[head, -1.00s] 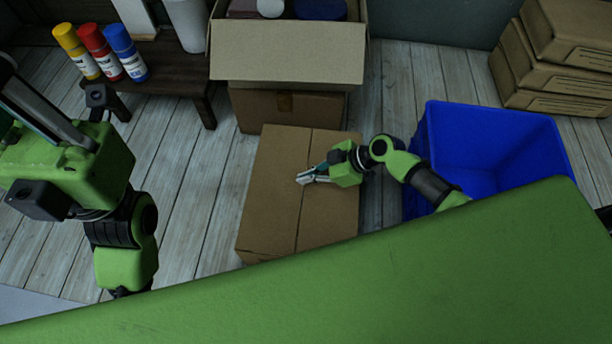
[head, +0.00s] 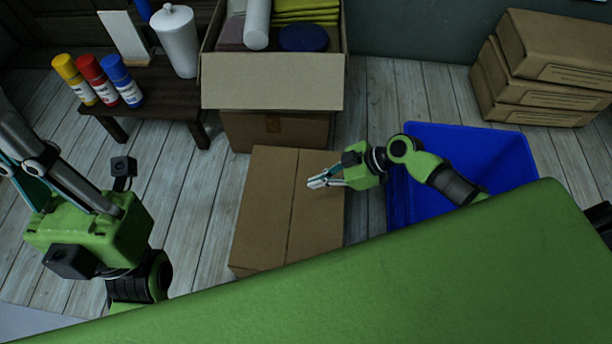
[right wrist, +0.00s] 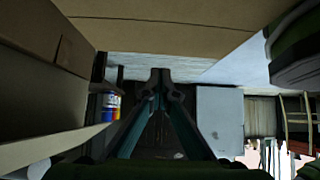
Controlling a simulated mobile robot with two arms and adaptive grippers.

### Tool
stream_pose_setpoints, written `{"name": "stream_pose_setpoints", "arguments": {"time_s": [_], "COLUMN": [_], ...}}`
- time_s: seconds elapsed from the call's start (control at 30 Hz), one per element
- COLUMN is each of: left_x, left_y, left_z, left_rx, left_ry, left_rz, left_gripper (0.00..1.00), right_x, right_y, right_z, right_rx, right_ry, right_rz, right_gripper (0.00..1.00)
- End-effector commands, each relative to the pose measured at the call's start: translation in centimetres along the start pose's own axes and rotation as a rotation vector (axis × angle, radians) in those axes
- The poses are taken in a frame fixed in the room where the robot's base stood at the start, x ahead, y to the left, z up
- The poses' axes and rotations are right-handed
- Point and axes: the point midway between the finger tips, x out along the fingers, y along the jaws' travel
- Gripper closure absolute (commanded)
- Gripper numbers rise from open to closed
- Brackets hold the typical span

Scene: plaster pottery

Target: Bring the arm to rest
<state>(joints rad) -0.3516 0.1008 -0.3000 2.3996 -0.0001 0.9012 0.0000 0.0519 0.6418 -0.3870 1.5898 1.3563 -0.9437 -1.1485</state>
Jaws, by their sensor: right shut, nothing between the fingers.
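My right gripper (head: 318,183) is in the middle of the head view, in front of the closed cardboard box (head: 265,215) as seen from above. Its fingers are together with nothing between them. In the right wrist view its fingers (right wrist: 160,78) meet at the tips. The right arm comes in from the right, past the blue bin. My left arm is at the left edge of the head view. Its left gripper's fingers run out of the picture at the left edge, so their tips are hidden.
An open carton (head: 270,82) holds a white roll, a blue round thing and yellow folded cloths. A blue bin (head: 400,205) stands at the right. A dark bench (head: 185,97) bears three bottles (head: 100,80) and a white jar (head: 176,42). Stacked brown packages (head: 550,55) stand back right.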

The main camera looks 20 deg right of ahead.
Motion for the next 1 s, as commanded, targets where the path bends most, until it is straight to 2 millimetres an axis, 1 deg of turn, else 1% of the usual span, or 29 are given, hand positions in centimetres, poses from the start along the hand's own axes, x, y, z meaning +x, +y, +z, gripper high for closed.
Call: {"name": "stream_pose_setpoints", "arguments": {"time_s": [0.1,0.3,0.37,0.47,0.57,0.6,0.67,0.7,0.73,0.77,0.8,0.87,0.9,0.97,1.0], "left_x": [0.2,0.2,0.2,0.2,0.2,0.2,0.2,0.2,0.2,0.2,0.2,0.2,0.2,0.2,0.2], "left_y": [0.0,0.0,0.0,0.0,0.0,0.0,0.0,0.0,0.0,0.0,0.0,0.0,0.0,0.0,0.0], "left_z": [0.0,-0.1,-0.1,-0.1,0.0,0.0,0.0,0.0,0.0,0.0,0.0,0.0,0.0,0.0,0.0], "left_rx": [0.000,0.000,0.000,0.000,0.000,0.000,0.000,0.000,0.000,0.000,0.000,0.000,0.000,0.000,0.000], "left_ry": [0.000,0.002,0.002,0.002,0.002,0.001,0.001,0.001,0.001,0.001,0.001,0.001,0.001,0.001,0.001], "left_rz": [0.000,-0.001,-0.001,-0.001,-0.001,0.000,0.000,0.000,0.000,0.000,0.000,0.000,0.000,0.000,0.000], "left_gripper": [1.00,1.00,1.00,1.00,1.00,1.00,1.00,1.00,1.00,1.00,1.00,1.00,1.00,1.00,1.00], "right_x": [-0.5,-0.4,-0.1,0.5,0.6,0.3,-0.6,-1.4,-2.2,-3.1,-4.5,-6.8,-8.4,-11.1,-12.9], "right_y": [0.0,0.1,0.3,1.2,2.6,3.2,4.0,4.5,4.7,4.9,5.1,5.1,5.0,4.6,4.2], "right_z": [0.0,-0.2,-0.8,-2.9,-6.6,-8.4,-11.3,-13.2,-14.7,-16.2,-18.2,-21.0,-22.7,-25.2,-26.6], "right_rx": [0.000,0.000,0.002,0.008,0.021,0.025,0.034,0.039,0.044,0.048,0.052,0.057,0.058,0.058,0.056], "right_ry": [0.001,0.005,0.015,0.058,0.146,0.193,0.274,0.333,0.379,0.429,0.499,0.605,0.675,0.783,0.856], "right_rz": [-0.001,0.009,0.033,0.120,0.256,0.318,0.408,0.467,0.508,0.549,0.601,0.672,0.714,0.771,0.805], "right_gripper": [1.00,1.00,1.00,1.00,1.00,1.00,1.00,1.00,1.00,1.00,1.00,1.00,1.00,1.00,1.00]}}
